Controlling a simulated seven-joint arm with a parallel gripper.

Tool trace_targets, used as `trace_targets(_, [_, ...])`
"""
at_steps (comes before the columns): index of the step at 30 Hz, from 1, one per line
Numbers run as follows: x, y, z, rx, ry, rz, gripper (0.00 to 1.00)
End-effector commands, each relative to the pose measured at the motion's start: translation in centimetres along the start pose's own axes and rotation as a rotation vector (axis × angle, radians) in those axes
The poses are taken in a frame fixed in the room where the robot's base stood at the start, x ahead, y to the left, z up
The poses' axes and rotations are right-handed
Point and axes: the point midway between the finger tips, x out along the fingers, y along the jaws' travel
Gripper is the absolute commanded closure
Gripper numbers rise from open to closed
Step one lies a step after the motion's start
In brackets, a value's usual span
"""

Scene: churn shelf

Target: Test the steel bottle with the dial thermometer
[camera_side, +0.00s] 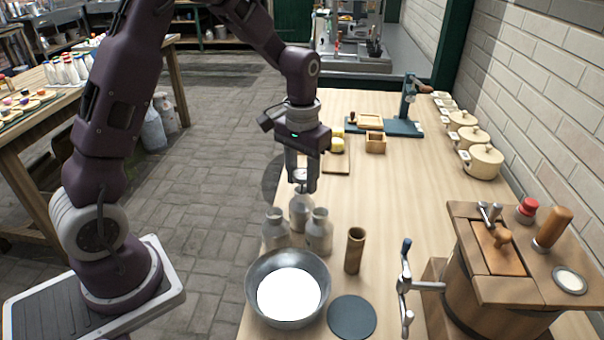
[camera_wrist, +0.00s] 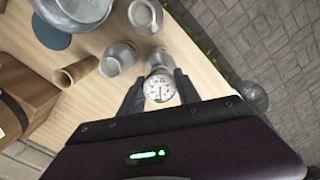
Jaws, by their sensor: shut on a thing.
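My gripper (camera_side: 302,184) is shut on the dial thermometer (camera_side: 300,174), its round white face turned up. In the wrist view the dial (camera_wrist: 159,89) sits between the two fingertips (camera_wrist: 159,92). Three similar grey metal bottles stand upright close together: one at the back (camera_side: 300,212), one at the left (camera_side: 275,230) and one at the right (camera_side: 319,238). The thermometer is over the back bottle, which shows just behind the dial in the wrist view (camera_wrist: 159,61). The stem is hidden, so I cannot tell whether it is in the neck. Which bottle is the steel one is unclear.
A metal bowl (camera_side: 253,290) of white liquid stands in front of the bottles. A wooden tube-shaped cup (camera_side: 355,251) and a dark disc (camera_side: 352,318) are nearby. A wooden churn (camera_side: 485,300) with a crank stands at right. Lidded pots (camera_side: 483,160) line the wall.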

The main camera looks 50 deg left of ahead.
Motion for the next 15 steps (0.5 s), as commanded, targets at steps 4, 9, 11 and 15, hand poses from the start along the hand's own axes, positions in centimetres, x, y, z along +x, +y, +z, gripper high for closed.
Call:
trace_targets(4, [0.3,0.0,0.0,0.0,-0.001,0.0,0.88])
trace_targets(9, [0.7,0.0,0.0,0.0,-0.001,0.0,0.88])
trace_targets(11, [0.9,0.0,0.0,0.0,-0.001,0.0,0.88])
trace_targets(15, [1.2,0.0,0.1,0.0,-0.002,0.0,0.88])
